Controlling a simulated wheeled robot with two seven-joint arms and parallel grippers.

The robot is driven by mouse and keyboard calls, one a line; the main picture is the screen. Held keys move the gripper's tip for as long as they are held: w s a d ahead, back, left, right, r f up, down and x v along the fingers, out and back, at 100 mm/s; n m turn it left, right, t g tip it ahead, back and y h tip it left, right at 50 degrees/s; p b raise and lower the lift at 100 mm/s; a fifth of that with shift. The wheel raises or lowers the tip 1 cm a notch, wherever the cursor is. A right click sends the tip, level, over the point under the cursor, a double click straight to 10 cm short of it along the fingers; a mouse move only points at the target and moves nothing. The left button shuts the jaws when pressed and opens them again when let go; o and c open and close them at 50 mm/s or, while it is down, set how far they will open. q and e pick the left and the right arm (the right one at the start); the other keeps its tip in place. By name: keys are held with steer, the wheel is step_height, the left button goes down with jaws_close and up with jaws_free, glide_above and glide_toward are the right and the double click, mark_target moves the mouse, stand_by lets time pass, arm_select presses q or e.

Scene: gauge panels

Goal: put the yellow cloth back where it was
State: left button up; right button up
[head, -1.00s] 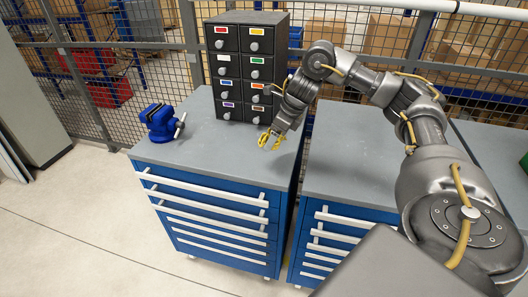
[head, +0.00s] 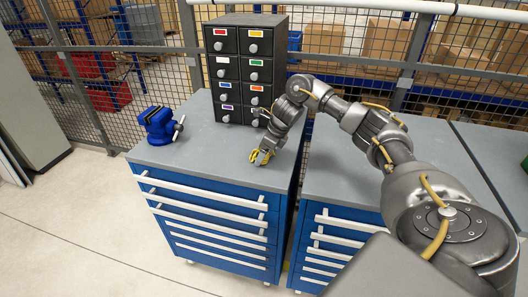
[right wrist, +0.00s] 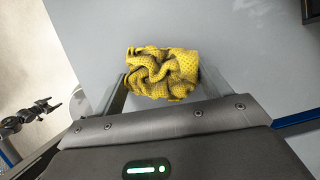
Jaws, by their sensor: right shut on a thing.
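The yellow cloth (right wrist: 162,73) is crumpled between the two fingers of my right gripper (right wrist: 165,85) in the right wrist view. In the head view my right gripper (head: 260,157) is over the front right part of the left cabinet's grey top (head: 205,145), with a little yellow of the cloth showing at its fingers. I cannot tell whether the cloth touches the top. My left gripper is not in view.
A black drawer unit (head: 246,70) with coloured labels stands at the back of the left cabinet. A blue vise (head: 158,124) sits at its left edge. The second cabinet (head: 345,165) stands to the right across a narrow gap. The middle of the left top is clear.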

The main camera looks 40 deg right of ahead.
steer(key=o, duration=1.1)
steer(key=shift+r, duration=0.25)
steer(key=p+v, duration=0.2)
steer(key=v, duration=0.9)
steer(key=shift+s+r, duration=0.25)
steer(key=shift+r, duration=0.1)
steer(key=shift+w, duration=0.1)
